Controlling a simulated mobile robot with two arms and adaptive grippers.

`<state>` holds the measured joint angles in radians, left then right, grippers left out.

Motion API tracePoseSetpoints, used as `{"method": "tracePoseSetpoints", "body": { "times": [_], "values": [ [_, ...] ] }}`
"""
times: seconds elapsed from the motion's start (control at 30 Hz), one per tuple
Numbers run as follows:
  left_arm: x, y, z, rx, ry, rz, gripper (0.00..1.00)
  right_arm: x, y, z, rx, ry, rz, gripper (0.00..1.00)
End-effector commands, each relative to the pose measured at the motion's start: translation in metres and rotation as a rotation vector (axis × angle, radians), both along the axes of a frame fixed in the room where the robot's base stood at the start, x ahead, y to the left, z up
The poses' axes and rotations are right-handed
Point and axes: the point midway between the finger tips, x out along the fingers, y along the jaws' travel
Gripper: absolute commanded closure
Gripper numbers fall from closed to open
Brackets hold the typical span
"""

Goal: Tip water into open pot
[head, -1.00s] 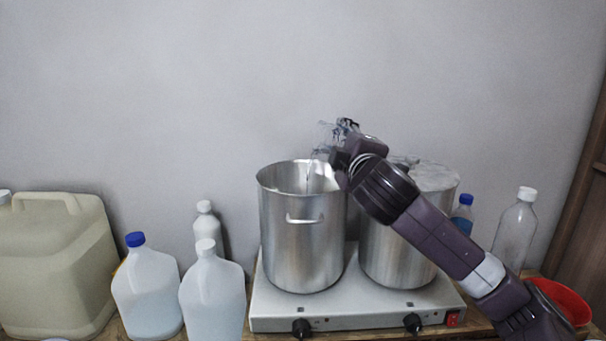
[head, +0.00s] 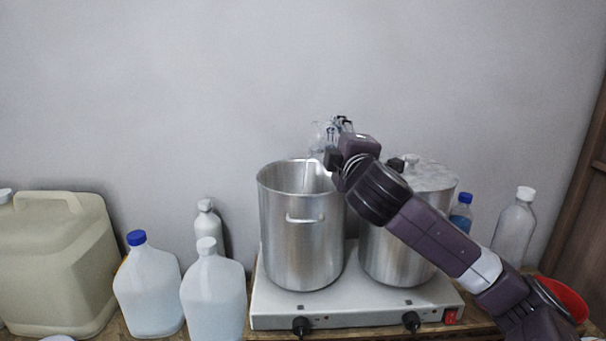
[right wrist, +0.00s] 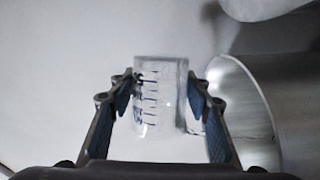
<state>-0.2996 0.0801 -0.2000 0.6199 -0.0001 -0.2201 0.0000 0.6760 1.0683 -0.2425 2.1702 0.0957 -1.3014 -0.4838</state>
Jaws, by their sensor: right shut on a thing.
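The open steel pot (head: 302,240) stands on the left plate of the double hotplate (head: 350,312). My right gripper (head: 338,138) is above the pot's right rim and shut on a clear beaker (head: 321,136). In the right wrist view the beaker (right wrist: 160,100), with dark graduation marks, sits between both fingers of my gripper (right wrist: 163,105). The beaker is over the pot's mouth; its exact tilt is hard to tell. A faint thin streak shows inside the pot's mouth. The water level inside is hidden. My left gripper is not in view.
A lidded steel pot (head: 392,245) stands just right, partly behind my right arm. Jugs (head: 148,290) (head: 214,295) and a large beige canister (head: 55,265) stand left. Bottles (head: 514,228) (head: 461,212) and a red bowl (head: 565,298) are right. The wall is behind.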

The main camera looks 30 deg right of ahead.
Motion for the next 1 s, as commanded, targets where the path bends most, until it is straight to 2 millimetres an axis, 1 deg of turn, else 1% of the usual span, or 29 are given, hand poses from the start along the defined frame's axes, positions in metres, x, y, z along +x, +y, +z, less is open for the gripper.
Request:
{"method": "tracePoseSetpoints", "body": {
  "times": [0.4,1.0],
  "values": [
    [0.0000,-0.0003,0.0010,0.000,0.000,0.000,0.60,0.0015,-0.0025,-0.0023,-0.049,0.015,0.001,0.82],
    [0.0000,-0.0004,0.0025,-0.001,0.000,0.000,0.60,0.0023,-0.0011,-0.0056,-0.118,0.038,0.000,0.82]
  ]
}}
